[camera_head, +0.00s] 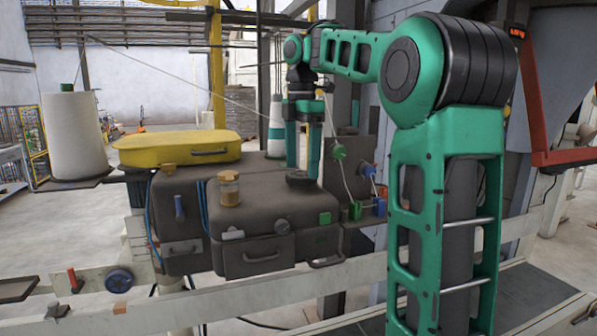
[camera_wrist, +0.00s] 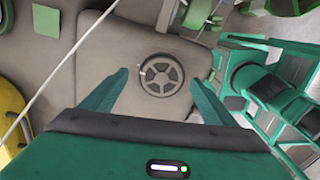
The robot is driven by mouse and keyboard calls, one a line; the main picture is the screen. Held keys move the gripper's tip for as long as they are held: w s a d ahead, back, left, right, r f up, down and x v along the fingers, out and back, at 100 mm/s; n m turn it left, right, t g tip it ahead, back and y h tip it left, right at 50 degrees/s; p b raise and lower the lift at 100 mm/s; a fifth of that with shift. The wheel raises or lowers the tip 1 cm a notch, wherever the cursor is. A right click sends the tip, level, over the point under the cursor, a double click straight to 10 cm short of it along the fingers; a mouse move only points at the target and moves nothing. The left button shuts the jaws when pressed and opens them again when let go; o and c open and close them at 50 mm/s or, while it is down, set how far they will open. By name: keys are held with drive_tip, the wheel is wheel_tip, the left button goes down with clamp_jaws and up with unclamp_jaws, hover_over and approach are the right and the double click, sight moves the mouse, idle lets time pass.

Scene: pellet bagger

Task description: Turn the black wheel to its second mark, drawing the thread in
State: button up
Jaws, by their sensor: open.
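The black wheel (camera_head: 301,180) is a small dark disc on top of the grey machine. In the wrist view it is a spoked ring (camera_wrist: 151,87) with a small pale mark at its upper left. My gripper (camera_head: 302,166) points down over it, open. In the wrist view the two fingers (camera_wrist: 161,79) stand on either side of the wheel, with visible gaps. I cannot tell how high the tips are above the machine top. A white thread (camera_wrist: 70,60) runs slanting past the left finger. White thread also runs between the green and blue guides (camera_head: 347,180) right of the wheel.
A yellow lid (camera_head: 178,148) covers the machine's left part. A white-and-green thread cone (camera_head: 276,127) stands behind. A large white spool (camera_head: 74,135) is far left.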

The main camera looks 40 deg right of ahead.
drive_tip(key=shift+s+f, duration=0.1)
drive_tip(key=shift+f, duration=1.05)
drive_tip(key=c, duration=1)
